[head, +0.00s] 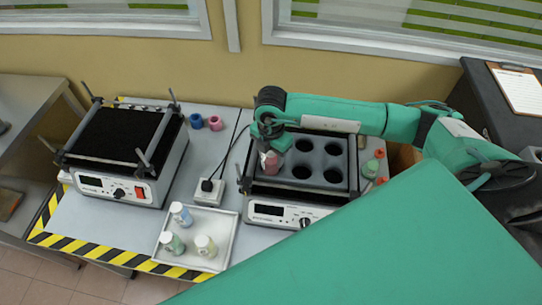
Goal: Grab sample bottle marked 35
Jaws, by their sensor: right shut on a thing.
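My right gripper (268,138) reaches in from the right and points down over the left part of the dark rack (318,164). It is shut on a small bottle with a dull reddish body (271,163), which is partly hidden by the fingers. The bottle is at the rack's left holes; I cannot tell whether its base is inside one. Three more bottles, blue (181,216), green (171,244) and pale yellow (206,246), are on a white tray (228,238). No number 35 is readable. My left gripper is out of view.
The rack sits on a machine with a control panel (268,210). A flat-topped shaker (115,145) with upright posts stands at left.

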